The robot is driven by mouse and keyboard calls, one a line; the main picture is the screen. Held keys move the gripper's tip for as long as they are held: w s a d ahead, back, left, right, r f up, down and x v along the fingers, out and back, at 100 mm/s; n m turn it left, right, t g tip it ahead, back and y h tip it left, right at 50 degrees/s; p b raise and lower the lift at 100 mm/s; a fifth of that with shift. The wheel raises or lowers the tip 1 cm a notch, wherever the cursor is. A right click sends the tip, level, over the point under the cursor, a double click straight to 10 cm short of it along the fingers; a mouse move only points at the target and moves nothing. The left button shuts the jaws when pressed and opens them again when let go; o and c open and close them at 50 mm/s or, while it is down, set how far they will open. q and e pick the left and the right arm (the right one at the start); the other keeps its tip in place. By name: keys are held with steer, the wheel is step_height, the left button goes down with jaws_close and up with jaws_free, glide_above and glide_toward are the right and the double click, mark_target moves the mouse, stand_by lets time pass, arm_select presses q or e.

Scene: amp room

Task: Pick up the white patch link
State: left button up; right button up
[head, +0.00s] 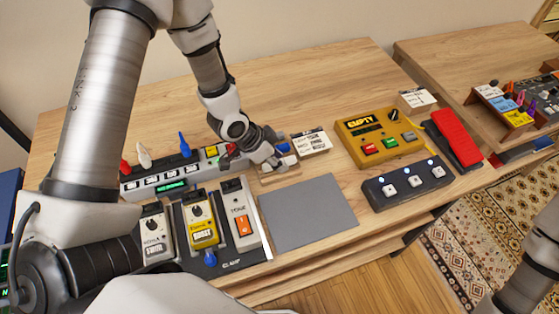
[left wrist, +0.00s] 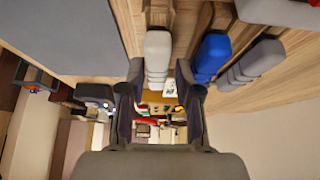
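A white link (head: 289,160) lies by the small wooden holder (head: 280,178) just beyond the grey mat, with a blue link (head: 283,148) behind it. My left gripper (head: 272,162) is down at this spot and partly covers the links. In the left wrist view, the white link (left wrist: 158,50) lies in line with the gap between the fingers of my left gripper (left wrist: 160,100). The fingers are apart. The blue link (left wrist: 211,55) and a grey link (left wrist: 260,60) lie to the right of it. Contact with the white link cannot be told. My right gripper is out of view.
Several pedals (head: 202,226) and a long switcher with coloured plugs (head: 160,180) stand at left. A grey mat (head: 310,212) lies in front of the gripper. A yellow "EMPTY" box (head: 375,130), a dark footswitch (head: 405,186) and a red pedal (head: 455,135) stand at right.

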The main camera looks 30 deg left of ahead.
arm_select(q)
steer(key=shift+s+d+r, duration=0.15)
steer(key=shift+s, duration=0.05)
jaws_close()
